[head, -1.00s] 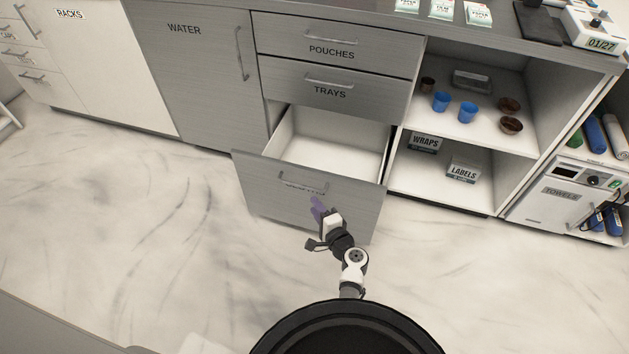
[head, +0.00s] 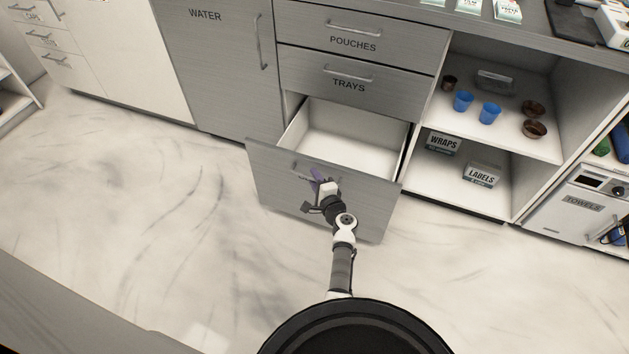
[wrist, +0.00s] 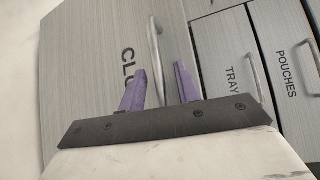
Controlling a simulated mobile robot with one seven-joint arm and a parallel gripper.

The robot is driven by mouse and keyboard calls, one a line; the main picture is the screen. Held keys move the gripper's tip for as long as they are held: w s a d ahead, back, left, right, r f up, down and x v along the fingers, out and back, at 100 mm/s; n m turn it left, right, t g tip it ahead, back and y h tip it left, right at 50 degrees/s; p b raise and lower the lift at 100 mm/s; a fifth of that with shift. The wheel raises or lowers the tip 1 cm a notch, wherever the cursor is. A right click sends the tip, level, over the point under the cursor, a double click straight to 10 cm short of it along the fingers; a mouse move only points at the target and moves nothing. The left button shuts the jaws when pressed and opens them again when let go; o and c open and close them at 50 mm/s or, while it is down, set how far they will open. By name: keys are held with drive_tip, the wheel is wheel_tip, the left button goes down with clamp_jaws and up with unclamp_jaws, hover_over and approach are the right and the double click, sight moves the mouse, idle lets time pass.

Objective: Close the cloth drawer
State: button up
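The cloth drawer (head: 268,190) is the lowest drawer of the stack, below the trays drawer, and stands pulled out. Its white inside (head: 350,140) looks empty. My gripper (head: 318,178) is in front of the drawer's face, close to its handle. In the wrist view the drawer front (wrist: 85,60) shows the start of its label, "CLO", with the rest hidden behind a finger. The metal handle (wrist: 156,50) stands between the two purple fingers of my gripper (wrist: 160,85), which are apart. I cannot tell whether a finger touches the handle.
The trays drawer (head: 340,84) and pouches drawer (head: 350,42) above are shut. To the right, an open shelf (head: 540,145) holds blue cups, brown bowls and boxes marked wraps and labels. The water cupboard (head: 205,50) is shut. The floor (head: 150,200) to the left is clear.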

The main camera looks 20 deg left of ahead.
drive_tip(key=shift+w+a, duration=0.15)
drive_tip(key=shift+a, duration=0.05)
clamp_jaws()
idle(0.3)
